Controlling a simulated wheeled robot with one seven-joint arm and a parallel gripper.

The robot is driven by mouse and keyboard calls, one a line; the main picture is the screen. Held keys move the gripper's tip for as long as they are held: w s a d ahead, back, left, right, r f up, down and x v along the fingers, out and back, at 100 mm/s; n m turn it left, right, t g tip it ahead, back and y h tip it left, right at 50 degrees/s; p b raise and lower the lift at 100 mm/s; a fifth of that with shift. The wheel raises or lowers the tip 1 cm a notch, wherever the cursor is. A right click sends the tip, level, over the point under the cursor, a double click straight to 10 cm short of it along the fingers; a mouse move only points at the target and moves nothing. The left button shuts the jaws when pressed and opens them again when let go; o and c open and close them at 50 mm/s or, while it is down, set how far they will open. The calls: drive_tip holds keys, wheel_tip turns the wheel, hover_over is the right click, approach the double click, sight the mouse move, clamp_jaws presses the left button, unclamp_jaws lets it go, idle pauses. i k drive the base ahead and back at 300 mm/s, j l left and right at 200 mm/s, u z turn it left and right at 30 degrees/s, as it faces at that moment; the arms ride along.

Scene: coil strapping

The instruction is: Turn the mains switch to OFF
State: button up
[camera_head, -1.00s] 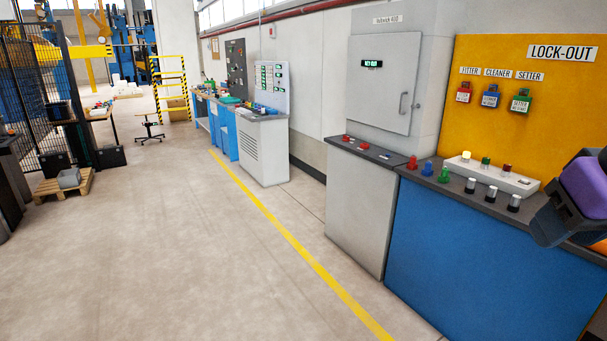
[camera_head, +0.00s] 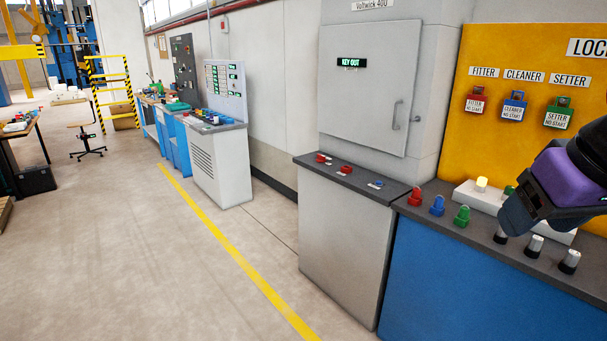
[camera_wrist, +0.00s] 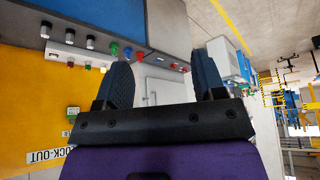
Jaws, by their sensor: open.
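The grey cabinet (camera_head: 365,90) labelled Voltwick 400 stands right of centre in the head view, its door closed, with a bar handle (camera_head: 397,114) and a lit green KEY OUT display (camera_head: 352,63). No part is marked as the mains switch, and I cannot tell which it is. The counter (camera_head: 335,178) below the door carries red controls (camera_head: 322,158) and a small blue one (camera_head: 376,183). My gripper (camera_head: 510,214) is at the right, above the lock-out bench and apart from the cabinet. In the wrist view my gripper (camera_wrist: 163,78) is open, with nothing between the fingers.
The yellow lock-out board (camera_head: 510,45) holds red, blue and green padlocks. Its blue bench (camera_head: 445,280) bears red, blue and green pieces, a white lamp strip (camera_head: 465,193) and black knobs (camera_head: 568,262).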

sight(320, 158)
drive_tip(key=i+l, duration=0.15)
drive_tip(key=i, duration=0.25)
drive_tip(key=i+l+u, duration=0.1)
drive_tip(key=i, duration=0.35)
drive_tip(key=i+l+u, duration=0.1)
drive_tip(key=i+l, duration=0.2)
drive_tip(key=i+j+z, duration=0.15)
drive_tip(key=i+j, duration=0.2)
drive_tip(key=i+j+z, duration=0.2)
drive_tip(key=i+j, duration=0.2)
drive_tip(key=i+j+z, duration=0.15)
drive_tip(key=i+j, duration=0.3)
drive_tip(key=i+j+z, duration=0.15)
drive_tip(key=i+j, duration=0.25)
drive_tip(key=i+j+z, duration=0.15)
drive_tip(key=i+j, duration=0.15)
drive_tip(key=j, duration=0.3)
